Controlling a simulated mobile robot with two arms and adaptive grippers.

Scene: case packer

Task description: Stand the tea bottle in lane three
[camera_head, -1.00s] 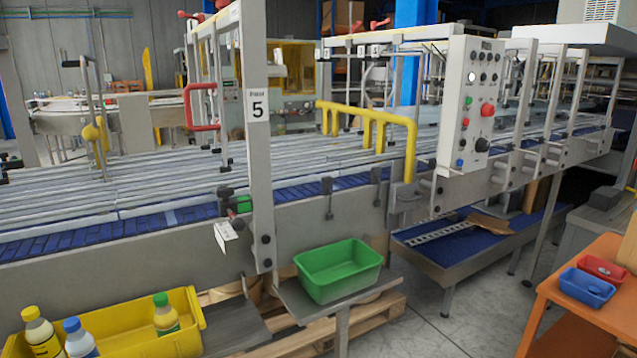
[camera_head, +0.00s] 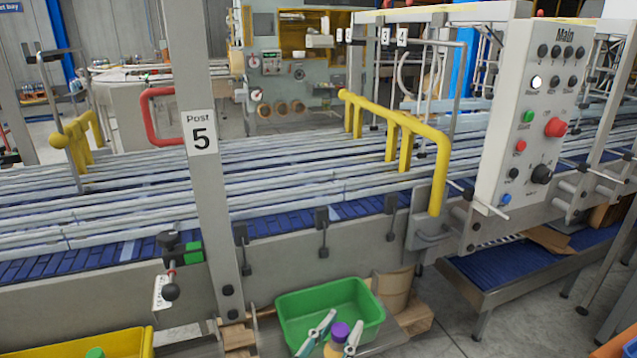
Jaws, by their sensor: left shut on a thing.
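My left gripper (camera_head: 334,338) shows at the bottom edge, its two pale fingers shut on a bottle with a purple cap (camera_head: 340,331). Only the cap and the yellowish top of the bottle show, so I cannot confirm it is the tea bottle. The held bottle appears in front of the green bin (camera_head: 300,309), low in the picture and below the conveyor's edge. The conveyor lanes (camera_head: 290,176) are long pale rails over a blue belt; I cannot tell which is lane three. My right gripper is not in view.
A grey post marked 5 (camera_head: 204,180) stands before the conveyor. A yellow guard rail (camera_head: 437,170) and a control panel (camera_head: 533,120) are at right. A yellow crate (camera_head: 130,342) at lower left holds a green-capped bottle (camera_head: 95,353). The lanes look clear.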

